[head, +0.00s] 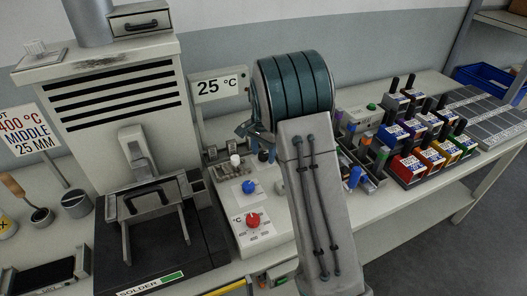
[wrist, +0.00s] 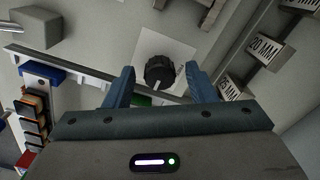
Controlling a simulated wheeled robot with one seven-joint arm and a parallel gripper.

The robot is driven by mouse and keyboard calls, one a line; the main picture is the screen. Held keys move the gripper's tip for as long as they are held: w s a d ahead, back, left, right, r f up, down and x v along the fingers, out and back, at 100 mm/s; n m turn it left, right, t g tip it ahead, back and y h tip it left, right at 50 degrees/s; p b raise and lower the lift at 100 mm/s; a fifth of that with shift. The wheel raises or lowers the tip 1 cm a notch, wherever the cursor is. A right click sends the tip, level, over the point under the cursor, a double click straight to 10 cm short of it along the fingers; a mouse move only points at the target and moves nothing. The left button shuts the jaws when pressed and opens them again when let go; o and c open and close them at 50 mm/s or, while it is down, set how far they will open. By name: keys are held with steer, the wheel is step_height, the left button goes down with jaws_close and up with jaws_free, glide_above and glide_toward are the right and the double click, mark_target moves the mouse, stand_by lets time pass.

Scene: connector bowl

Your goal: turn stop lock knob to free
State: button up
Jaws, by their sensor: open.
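In the wrist view a round black knob (wrist: 160,73) sits on a pale square plate (wrist: 178,48). I take it to be the stop lock knob, though its lettering is not readable. My gripper (wrist: 161,86) is open, with its blue fingers on either side of the knob in the picture. I cannot tell whether they touch it. In the head view my gripper (head: 256,143) is near the bench's control panel, partly covered by my own arm.
White (head: 235,160), blue (head: 249,187) and red (head: 253,220) knobs stand on the panel. Blocks marked in MM (wrist: 265,50) are at the right of the wrist view. A 25 °C sign (head: 218,87) and a tall heater unit (head: 110,100) stand left of my arm. Coloured connector boxes (head: 408,168) are right.

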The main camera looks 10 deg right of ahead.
steer(key=c, duration=1)
steer(key=shift+n, duration=0.3)
steer(key=n+b, duration=0.1)
steer(key=n, duration=0.2)
steer(key=shift+n, duration=0.3)
steer(key=n, duration=0.4)
steer(key=shift+n, duration=0.3)
steer(key=n, duration=0.9)
